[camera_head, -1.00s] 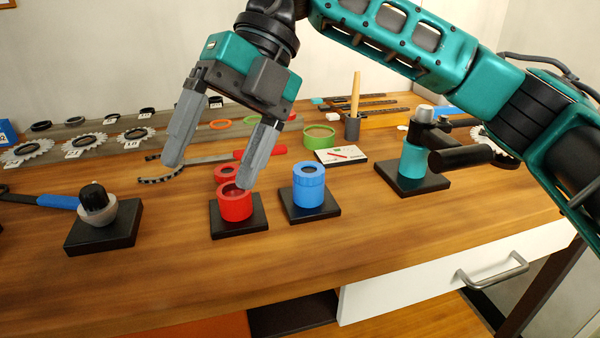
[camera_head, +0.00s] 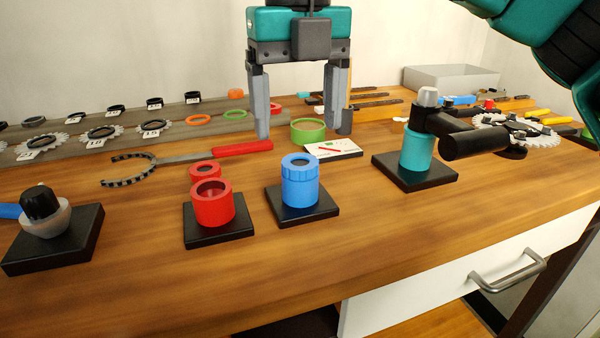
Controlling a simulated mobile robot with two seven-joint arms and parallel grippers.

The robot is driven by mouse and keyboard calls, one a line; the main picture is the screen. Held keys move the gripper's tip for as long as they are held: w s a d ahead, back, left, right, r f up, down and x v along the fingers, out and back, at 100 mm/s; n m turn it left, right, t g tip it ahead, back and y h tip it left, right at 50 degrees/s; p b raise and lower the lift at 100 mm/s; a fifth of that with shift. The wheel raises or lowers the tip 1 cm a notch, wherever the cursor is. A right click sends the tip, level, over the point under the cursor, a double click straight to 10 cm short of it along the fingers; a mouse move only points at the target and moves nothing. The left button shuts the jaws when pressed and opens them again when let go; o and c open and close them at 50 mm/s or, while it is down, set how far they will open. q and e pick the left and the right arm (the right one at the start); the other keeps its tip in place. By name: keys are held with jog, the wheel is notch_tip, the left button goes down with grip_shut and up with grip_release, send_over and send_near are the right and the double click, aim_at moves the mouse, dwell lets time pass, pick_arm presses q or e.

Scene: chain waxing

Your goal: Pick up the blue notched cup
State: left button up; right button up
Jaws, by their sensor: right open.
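The blue notched cup (camera_head: 300,186) stands upright on a black square base (camera_head: 325,209) in the middle of the bench, its dark round opening facing up. My right gripper (camera_head: 303,136) points down above and apparently behind the cup. Its two grey fingers are wide apart with nothing between them, and they do not touch the cup. My left gripper is out of view.
A red cup (camera_head: 212,205) on a black base stands just left, with a red ring (camera_head: 205,173) behind it. A teal cylinder (camera_head: 417,150) with a black handle stands right. A white card (camera_head: 333,149) and green ring (camera_head: 308,131) lie behind. The front bench is clear.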

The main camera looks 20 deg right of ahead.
aim_at(300, 161)
notch_tip(300, 161, down, 5)
jog(key=shift+d+f+b, duration=0.1)
jog(key=shift+f+b, duration=0.05)
jog(key=shift+b, duration=0.75)
jog(key=c, duration=1.1)
jog(key=shift+c, duration=0.2)
